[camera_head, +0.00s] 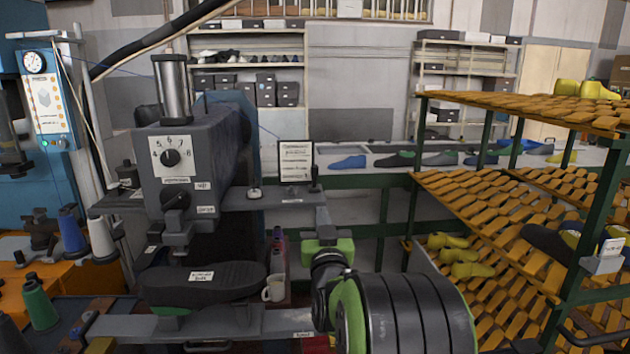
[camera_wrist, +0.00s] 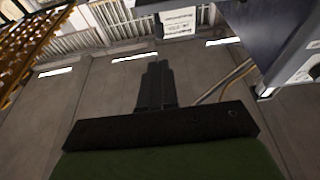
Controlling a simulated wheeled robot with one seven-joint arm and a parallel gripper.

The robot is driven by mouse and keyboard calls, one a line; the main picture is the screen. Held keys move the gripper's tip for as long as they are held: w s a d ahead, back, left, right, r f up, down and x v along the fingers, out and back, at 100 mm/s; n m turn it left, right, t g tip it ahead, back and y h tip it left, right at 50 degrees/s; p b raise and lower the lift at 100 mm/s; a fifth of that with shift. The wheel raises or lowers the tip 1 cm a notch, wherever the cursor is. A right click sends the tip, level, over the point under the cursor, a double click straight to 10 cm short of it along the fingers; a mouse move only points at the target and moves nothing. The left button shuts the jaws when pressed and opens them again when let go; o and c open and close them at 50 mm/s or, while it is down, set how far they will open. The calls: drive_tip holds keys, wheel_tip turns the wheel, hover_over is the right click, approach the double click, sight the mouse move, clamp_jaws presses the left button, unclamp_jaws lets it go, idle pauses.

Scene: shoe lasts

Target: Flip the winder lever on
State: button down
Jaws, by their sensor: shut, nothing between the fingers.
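A small dark upright lever (camera_head: 315,178), which looks like the winder lever, stands at the right end of the grey machine's flat arm, beside a white printed card (camera_head: 295,161). Its labels are too small to read. My gripper (camera_head: 322,209) is just below that end, its fingers pointing up. In the wrist view, my gripper (camera_wrist: 159,64) has its two dark fingers together with nothing between them. A thin dark piece (camera_wrist: 158,26) shows just beyond the fingertips; it may be the lever, and I cannot tell whether they touch.
The grey machine (camera_head: 175,160) with a dial fills the left. A rack of yellow-orange slatted shelves (camera_head: 500,215) stands at the right. Thread cones (camera_head: 100,238) stand far left.

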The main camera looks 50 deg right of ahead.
sight(314, 172)
drive_tip(key=p+x, duration=0.3)
drive_tip(key=x, duration=1.1)
drive_tip(key=shift+r+p, duration=0.15)
drive_tip(key=shift+p, duration=0.2)
